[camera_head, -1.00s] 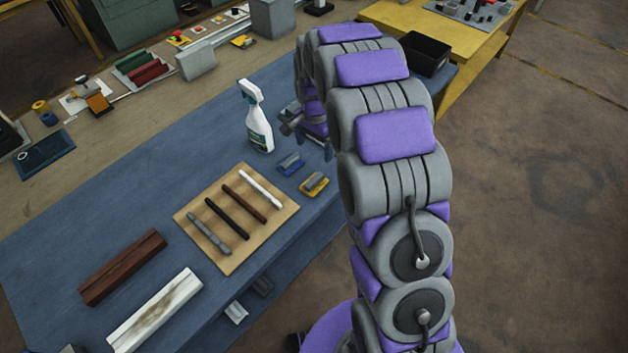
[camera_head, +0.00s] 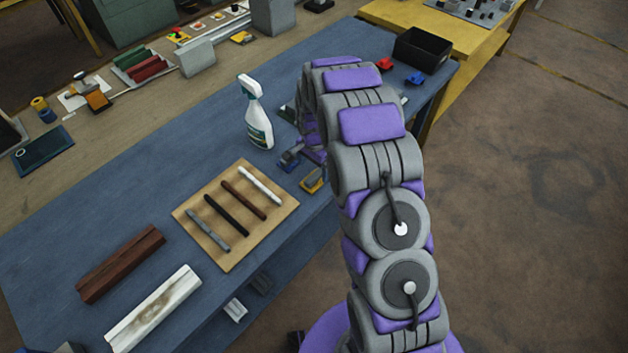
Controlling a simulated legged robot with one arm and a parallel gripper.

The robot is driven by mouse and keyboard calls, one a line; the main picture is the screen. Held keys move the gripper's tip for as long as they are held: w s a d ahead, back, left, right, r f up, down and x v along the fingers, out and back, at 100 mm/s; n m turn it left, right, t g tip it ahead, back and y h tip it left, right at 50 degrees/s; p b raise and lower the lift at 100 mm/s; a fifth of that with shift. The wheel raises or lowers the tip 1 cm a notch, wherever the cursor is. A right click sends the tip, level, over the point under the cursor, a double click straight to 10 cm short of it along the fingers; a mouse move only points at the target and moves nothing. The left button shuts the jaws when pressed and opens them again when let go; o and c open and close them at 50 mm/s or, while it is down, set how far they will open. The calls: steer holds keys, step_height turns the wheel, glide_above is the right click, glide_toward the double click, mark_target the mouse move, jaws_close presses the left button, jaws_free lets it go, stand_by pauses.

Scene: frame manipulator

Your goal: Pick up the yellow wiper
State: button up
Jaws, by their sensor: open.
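The yellow wiper (camera_head: 312,184) lies on the blue table top near its right-hand edge, partly covered by my gripper. A blue wiper (camera_head: 288,161) lies just to its left and slightly farther back, also partly covered. My gripper (camera_head: 304,163) is open and points down close over the wipers. Its fingertips are small and partly hidden, so I cannot tell whether they touch the yellow wiper. Nothing is seen held.
A spray bottle (camera_head: 256,115) stands upright left of my gripper. A wooden board (camera_head: 188,213) with several sticks lies in front. Brown (camera_head: 121,264) and white (camera_head: 153,309) bars lie at the near left. A black bin (camera_head: 422,50) stands at the back right.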

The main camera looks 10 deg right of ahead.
mark_target(314, 176)
steer(key=shift+f+b, duration=0.45)
steer(key=shift+f, duration=2.2)
steer(key=shift+c, duration=0.4)
steer(key=c, duration=1.2)
steer(key=shift+o, duration=0.2)
steer(key=shift+r, duration=0.15)
steer(key=shift+r, duration=0.6)
step_height(314, 176, up, 2)
steer(key=shift+r+p, duration=0.1)
steer(key=shift+p, duration=0.3)
steer(key=s+r+p, duration=0.1)
steer(key=s, duration=1.5)
steer(key=shift+d+r, duration=0.2)
